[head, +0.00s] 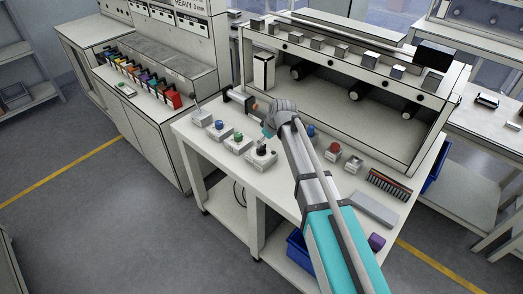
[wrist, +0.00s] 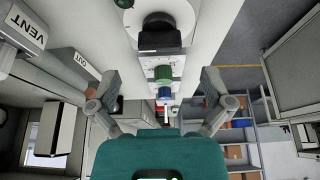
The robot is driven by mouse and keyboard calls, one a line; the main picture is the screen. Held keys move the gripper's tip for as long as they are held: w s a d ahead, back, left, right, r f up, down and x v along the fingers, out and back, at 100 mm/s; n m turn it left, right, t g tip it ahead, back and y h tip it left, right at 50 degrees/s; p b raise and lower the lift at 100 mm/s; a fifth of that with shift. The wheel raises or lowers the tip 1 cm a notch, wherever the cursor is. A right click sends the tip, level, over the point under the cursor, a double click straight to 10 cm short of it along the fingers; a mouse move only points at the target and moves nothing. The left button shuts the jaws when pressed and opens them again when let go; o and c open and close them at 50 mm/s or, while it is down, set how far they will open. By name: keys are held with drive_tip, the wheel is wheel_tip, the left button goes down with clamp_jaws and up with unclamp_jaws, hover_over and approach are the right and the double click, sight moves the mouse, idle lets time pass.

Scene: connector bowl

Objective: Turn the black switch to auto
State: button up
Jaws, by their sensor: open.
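The black switch (head: 261,151) sits on a light grey box at the near end of a row of control boxes, near the table's front edge. In the wrist view its black knob (wrist: 159,34) shows large at the top centre, on a pale round base. I cannot read an auto mark or tell the switch's setting. My gripper (head: 268,131) hangs above the table close to the switch, just behind it in the head view. In the wrist view my gripper (wrist: 160,77) has its two fingers wide apart and empty, with the knob beyond the tips.
Boxes with a green knob (head: 238,137), a blue knob (head: 219,125) and a white lever (head: 201,112) continue the row. A red button (head: 335,147) stands right of my arm. A tall shelf unit (head: 345,75) bounds the table's back. VENT (wrist: 26,27) and OUT labels show beside the fingers.

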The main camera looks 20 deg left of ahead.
sight(261, 147)
drive_tip(key=shift+b+x, duration=1.75)
drive_tip(key=shift+x, duration=0.5)
drive_tip(key=c, duration=1.1)
drive_tip(key=shift+m, duration=0.4)
drive_tip(key=m+t, duration=0.1)
drive_tip(key=m, duration=0.2)
drive_tip(key=shift+s+h, duration=0.1)
drive_tip(key=shift+h, duration=0.3)
drive_tip(key=m+t+h, duration=0.1)
drive_tip(key=m, duration=0.4)
drive_tip(key=shift+a, duration=0.1)
drive_tip(key=shift+h, duration=0.3)
